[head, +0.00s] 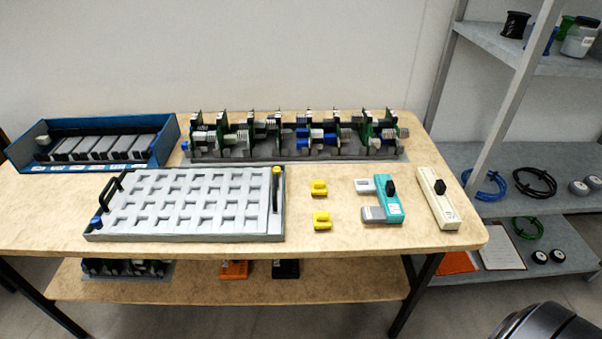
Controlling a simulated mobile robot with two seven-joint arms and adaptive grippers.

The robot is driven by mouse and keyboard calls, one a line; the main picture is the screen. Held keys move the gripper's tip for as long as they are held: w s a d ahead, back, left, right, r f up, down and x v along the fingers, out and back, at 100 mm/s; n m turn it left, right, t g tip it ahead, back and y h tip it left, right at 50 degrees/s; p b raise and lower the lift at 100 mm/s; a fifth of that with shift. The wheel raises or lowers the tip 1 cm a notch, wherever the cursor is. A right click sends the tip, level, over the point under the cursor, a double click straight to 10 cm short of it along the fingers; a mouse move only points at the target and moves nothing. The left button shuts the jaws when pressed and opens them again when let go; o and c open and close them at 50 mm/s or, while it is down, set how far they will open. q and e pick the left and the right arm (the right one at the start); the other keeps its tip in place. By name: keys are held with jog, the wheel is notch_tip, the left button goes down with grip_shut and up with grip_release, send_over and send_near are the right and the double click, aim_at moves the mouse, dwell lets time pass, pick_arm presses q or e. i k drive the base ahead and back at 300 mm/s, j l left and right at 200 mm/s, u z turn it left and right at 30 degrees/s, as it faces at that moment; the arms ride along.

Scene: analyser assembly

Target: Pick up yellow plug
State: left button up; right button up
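Two yellow plugs lie on the wooden table (340,226) in the head view. One yellow plug (319,188) is farther back, and the other yellow plug (321,221) is nearer the front edge. They lie apart, just right of a grey tray with rows of empty pockets (262,238). Neither of my grippers shows in the view. Only a dark rounded part, apparently mine, shows at the bottom right.
Right of the plugs lie a teal device (387,200) and a cream device (438,199). A rack of boards (300,155) stands at the back, with a blue bin (168,135) at back left. Grey shelves (550,205) stand to the right. Table around the plugs is clear.

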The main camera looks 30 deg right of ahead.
aim_at(322, 219)
jog(key=z, duration=1.05)
